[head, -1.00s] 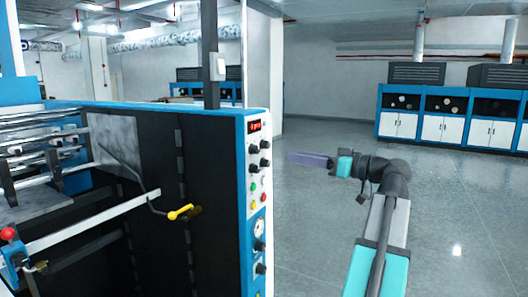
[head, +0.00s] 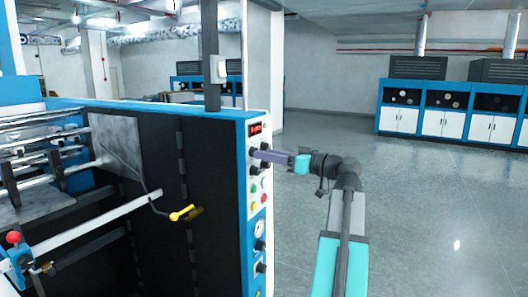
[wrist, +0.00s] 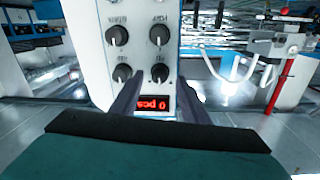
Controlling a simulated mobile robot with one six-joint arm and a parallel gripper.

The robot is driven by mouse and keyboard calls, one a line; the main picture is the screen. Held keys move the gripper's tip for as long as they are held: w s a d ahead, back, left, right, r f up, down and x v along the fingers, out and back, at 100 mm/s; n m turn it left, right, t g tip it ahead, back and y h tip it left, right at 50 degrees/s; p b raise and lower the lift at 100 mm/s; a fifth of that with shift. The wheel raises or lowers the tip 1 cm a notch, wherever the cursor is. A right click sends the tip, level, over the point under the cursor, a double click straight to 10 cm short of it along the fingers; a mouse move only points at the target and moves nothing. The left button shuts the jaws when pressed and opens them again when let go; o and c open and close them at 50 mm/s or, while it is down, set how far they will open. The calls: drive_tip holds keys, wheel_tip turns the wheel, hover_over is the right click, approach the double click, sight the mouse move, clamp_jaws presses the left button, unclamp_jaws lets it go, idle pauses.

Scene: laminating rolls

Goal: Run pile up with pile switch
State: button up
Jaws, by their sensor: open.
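The machine's control panel (head: 257,200) is a white, blue-edged column face with a lit red display (head: 254,129), several black knobs and coloured buttons. In the wrist view the panel (wrist: 138,12) appears upside down, with the red display (wrist: 154,104) below two rows of black knobs. The nearer knobs are a left one (wrist: 122,74) and a right one (wrist: 159,73). Labels are too small to read, so I cannot tell which is the pile switch. My gripper (head: 260,154) is open and empty; in the wrist view its fingers (wrist: 158,84) flank the display, pointing at the nearer knobs. Contact is unclear.
A yellow-handled crank (head: 181,213) sticks out from the machine's dark side, left of the panel. A red-knobbed lever (head: 14,238) is at the far left. Blue-white cabinets (head: 440,122) stand at the back right. The grey floor (head: 440,210) on the right is clear.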

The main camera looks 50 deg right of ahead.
drive_tip(key=shift+w+a, duration=0.15)
drive_tip(key=shift+w, duration=0.9)
clamp_jaws()
